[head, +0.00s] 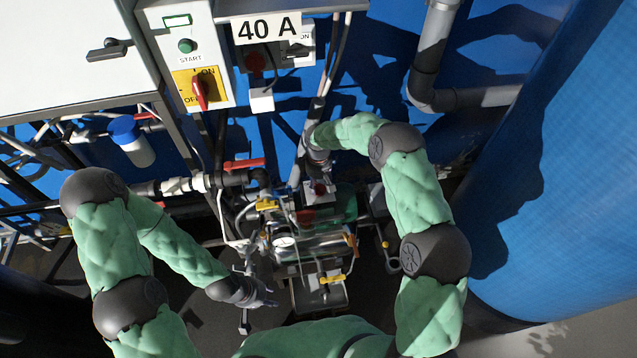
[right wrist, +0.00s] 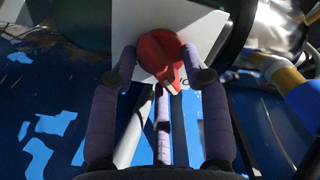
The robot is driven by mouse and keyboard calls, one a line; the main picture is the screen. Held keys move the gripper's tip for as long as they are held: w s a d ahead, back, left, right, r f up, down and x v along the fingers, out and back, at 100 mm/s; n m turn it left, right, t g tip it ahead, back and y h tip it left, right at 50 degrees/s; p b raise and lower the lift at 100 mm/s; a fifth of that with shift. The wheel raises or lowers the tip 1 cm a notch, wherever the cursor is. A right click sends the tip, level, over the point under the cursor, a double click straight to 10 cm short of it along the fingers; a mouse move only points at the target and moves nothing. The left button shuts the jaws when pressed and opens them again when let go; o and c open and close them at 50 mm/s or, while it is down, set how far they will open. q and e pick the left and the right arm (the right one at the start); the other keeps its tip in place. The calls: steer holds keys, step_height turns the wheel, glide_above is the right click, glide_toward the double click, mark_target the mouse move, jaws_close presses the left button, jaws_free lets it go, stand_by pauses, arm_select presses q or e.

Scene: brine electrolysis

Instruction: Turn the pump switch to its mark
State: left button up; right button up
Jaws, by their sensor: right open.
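The pump switch appears to be the red knob on a white plate, in the head view (head: 319,188) low in the middle and large in the right wrist view (right wrist: 160,52). Its pale-tipped pointer points down and slightly right in the wrist view. Lettering on the plate is mostly hidden by a finger. My right gripper (head: 317,164) is just above this switch. In the wrist view its open fingers (right wrist: 158,66) stand on either side of the knob; contact cannot be told. My left gripper (head: 262,297) is low, left of the pump assembly; its finger opening is unclear.
A panel (head: 222,60) at upper left carries a green START button and a red OFF/ON rotary switch (head: 201,91). A "40 A" sign (head: 266,27) hangs beside it. Pipes and valves crowd the middle. A large blue tank (head: 560,170) fills the right side.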

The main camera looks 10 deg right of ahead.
step_height(320, 180, up, 12)
stand_by(0.5)
stand_by(0.5)
